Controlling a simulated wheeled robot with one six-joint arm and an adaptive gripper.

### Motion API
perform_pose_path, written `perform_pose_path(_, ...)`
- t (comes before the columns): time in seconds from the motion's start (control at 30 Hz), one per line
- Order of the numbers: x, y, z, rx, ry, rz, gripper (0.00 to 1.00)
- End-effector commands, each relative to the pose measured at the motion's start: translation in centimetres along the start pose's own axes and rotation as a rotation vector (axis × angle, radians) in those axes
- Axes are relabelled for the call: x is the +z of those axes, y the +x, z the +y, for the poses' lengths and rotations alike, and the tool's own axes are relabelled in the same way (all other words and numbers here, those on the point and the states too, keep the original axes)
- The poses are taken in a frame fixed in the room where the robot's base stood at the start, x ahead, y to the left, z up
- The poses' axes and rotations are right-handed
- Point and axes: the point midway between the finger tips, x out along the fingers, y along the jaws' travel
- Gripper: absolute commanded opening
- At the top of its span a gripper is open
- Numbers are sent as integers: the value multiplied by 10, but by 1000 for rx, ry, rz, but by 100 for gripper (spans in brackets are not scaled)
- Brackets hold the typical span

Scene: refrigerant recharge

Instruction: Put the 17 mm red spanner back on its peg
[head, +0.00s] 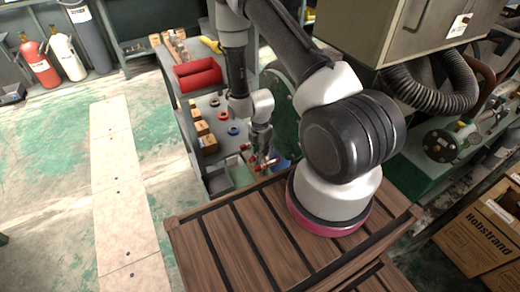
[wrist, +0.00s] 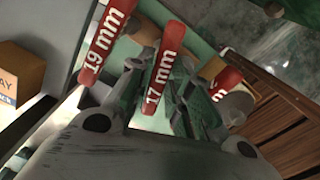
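The 17 mm red spanner (wrist: 161,68) shows in the middle of the wrist view, its white label facing me. My gripper (wrist: 166,58) has one finger on each side of its red handle, with little gap, and appears shut on it. The far end of this spanner is hidden. A red 19 mm spanner (wrist: 103,45) is to its left and another red spanner (wrist: 226,84), its number partly covered, is to its right. In the head view my gripper (head: 261,158) reaches down beside the bench, near small red pieces. The peg cannot be made out.
In the head view a grey bench (head: 186,100) holds a red bin (head: 198,75), small boxes and rings. A wooden slatted crate top (head: 230,245) is in front. A cardboard box (head: 485,235) stands right. A brown box (wrist: 20,75) is at the wrist view's left.

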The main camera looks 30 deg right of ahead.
Motion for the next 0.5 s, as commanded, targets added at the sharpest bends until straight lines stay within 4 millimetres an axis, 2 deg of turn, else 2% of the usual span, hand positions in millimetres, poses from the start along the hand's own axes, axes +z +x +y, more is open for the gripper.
perform_pose_path(0.03, 0, 0, 0, 0, 0, 0, 35)
perform_pose_path(0.07, 0, 0, 0, 0, 0, 0, 40)
perform_pose_path(0.1, 0, 0, 0, 0, 0, 0, 42)
perform_pose_path(0.37, 0, -1, 0, 0, 0, 0, 42)
perform_pose_path(0.5, 0, -11, 0, 1, 0, 0, 42)
